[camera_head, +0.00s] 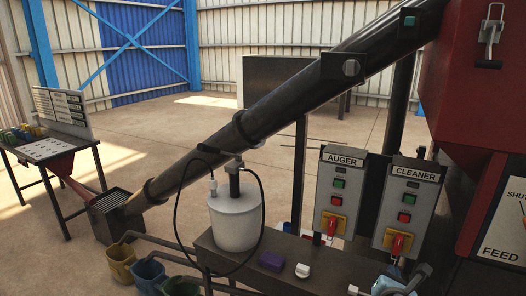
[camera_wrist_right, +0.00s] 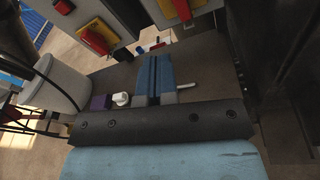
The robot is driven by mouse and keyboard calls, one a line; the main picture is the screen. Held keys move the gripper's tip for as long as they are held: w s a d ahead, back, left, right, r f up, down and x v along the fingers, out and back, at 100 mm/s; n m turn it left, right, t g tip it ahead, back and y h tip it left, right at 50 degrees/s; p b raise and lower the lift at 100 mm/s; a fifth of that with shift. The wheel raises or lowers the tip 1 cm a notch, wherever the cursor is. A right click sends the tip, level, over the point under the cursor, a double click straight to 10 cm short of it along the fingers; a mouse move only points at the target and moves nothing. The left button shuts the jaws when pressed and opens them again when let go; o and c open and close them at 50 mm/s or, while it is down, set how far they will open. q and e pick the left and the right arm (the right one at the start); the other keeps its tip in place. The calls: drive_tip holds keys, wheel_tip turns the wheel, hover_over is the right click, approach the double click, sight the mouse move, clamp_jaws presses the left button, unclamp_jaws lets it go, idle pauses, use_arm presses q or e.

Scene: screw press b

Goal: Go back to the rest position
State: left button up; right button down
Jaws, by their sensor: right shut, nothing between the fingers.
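My right gripper (camera_head: 391,284) shows at the bottom right of the head view as a light blue and dark shape low by the bench, partly cut off by the frame. In the right wrist view, its two blue fingers (camera_wrist_right: 155,62) lie together, shut with nothing between them, over the dark bench. The fingers point toward the two control boxes. My left gripper is in neither view.
The bench (camera_head: 325,264) bears a white canister (camera_head: 235,222), a purple block (camera_head: 271,261) and a white knob (camera_head: 302,271). The AUGER box (camera_head: 339,194) and CLEANER box (camera_head: 408,205) stand behind. A red machine (camera_head: 475,110) rises at right. Buckets (camera_head: 150,272) stand lower left.

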drive_tip(key=s+a+f+m+g+y+p, duration=0.1)
drive_tip(key=s+a+f+m+g+y, duration=0.1)
drive_tip(key=s+a+f+m+y, duration=0.4)
drive_tip(key=s+a+f+m+y+p, duration=0.1)
drive_tip(key=s+a+f+m, duration=0.2)
drive_tip(key=s+m, duration=0.3)
drive_tip(key=s+a+f+m+g+y, duration=0.1)
drive_tip(key=s+a+f+m, duration=0.2)
drive_tip(key=s+m, duration=0.3)
drive_tip(key=s+a+f+m+y+p, duration=0.1)
drive_tip(key=s+a+m, duration=0.4)
drive_tip(key=s, duration=0.5)
drive_tip(key=shift+s+a+f+m+g+y+p, duration=0.35)
drive_tip(key=shift+f+m+y, duration=0.15)
drive_tip(key=shift+f+m, duration=0.35)
